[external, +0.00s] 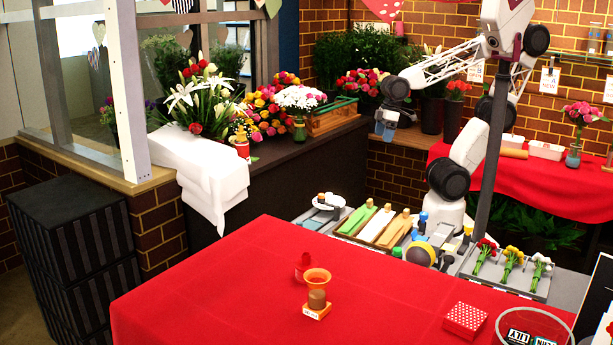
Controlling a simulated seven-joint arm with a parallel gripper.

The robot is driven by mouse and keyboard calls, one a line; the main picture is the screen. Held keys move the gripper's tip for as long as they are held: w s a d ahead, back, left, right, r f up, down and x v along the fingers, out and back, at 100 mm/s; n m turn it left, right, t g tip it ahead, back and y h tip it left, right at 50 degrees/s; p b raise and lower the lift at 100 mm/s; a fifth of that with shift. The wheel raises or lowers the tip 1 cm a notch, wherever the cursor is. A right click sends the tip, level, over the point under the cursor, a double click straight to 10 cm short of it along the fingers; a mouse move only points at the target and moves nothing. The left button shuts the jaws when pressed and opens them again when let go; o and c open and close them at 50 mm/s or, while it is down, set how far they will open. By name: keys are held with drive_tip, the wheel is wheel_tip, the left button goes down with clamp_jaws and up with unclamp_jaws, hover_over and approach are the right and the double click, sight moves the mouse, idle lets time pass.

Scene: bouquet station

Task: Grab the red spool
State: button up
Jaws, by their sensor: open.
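A small red object (301,268), which looks like the red spool, stands on the red-covered table (220,290). It is just behind and left of an orange-rimmed cup-like holder (317,288) on a small labelled base, which may hide part of it. Red on red makes its outline hard to read. My gripper (384,132) hangs high at the upper middle, beyond the table's back edge. It is far from the red object, open, with nothing seen between its fingers.
Trays with green, white and orange rolls (378,228) line the table's back edge. A rack of small flower bunches (510,262) stands at right. The table's left part is clear.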

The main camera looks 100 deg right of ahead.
drive_tip(key=w+a+m+g+y, duration=0.2)
drive_tip(key=w+a+m+y, duration=0.25)
drive_tip(key=w+a, duration=0.8)
drive_tip(key=w+a+m+g+y, duration=0.1)
drive_tip(key=w+a+m+y, duration=0.4)
drive_tip(key=w+a, duration=0.8)
drive_tip(key=w+a+f+m+t+y, duration=0.1)
drive_tip(key=w+a+f+m+y, duration=0.1)
drive_tip(key=a, duration=0.6)
drive_tip(key=w+a+f+m+t+y, duration=0.1)
drive_tip(key=w+a+f+m+y, duration=0.2)
drive_tip(key=w+a, duration=0.4)
drive_tip(key=w+a+f+m+t+y, duration=0.2)
drive_tip(key=w+a+m, duration=0.2)
drive_tip(key=a, duration=0.5)
drive_tip(key=shift+w+a+f+m+y, duration=0.3)
drive_tip(key=shift+f+m+y, duration=0.1)
drive_tip(key=shift+m, duration=0.15)
drive_tip(key=shift+f, duration=0.1)
approach(306, 266)
drive_tip(key=shift+w+a+r, duration=0.1)
drive_tip(key=shift+a+r, duration=0.2)
drive_tip(key=shift+a, duration=0.3)
drive_tip(key=shift+w+a, duration=0.1)
drive_tip(key=shift+a, duration=0.55)
